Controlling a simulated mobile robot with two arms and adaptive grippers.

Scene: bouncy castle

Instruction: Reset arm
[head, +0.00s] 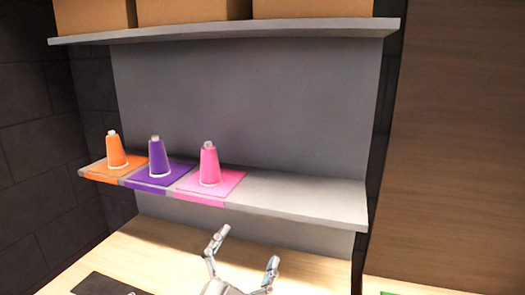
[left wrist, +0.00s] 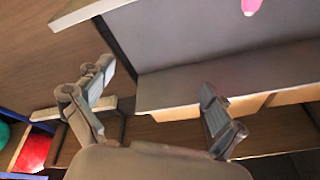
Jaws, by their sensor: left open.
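My left gripper (head: 245,250) is open and empty at the bottom of the head view, in front of and below the grey shelf (head: 290,198). Its two fingers are spread wide apart. In the left wrist view the open fingers of my left gripper (left wrist: 155,95) show with nothing between them, and the shelf lies beyond them. My right gripper is in neither view.
Orange (head: 116,150), purple (head: 159,158) and pink (head: 209,164) cones stand upright on matching coloured squares on the shelf's left part. The shelf's right part is bare. Cardboard boxes (head: 190,10) sit on the upper shelf (head: 230,33). A wooden counter (head: 170,247) lies below.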

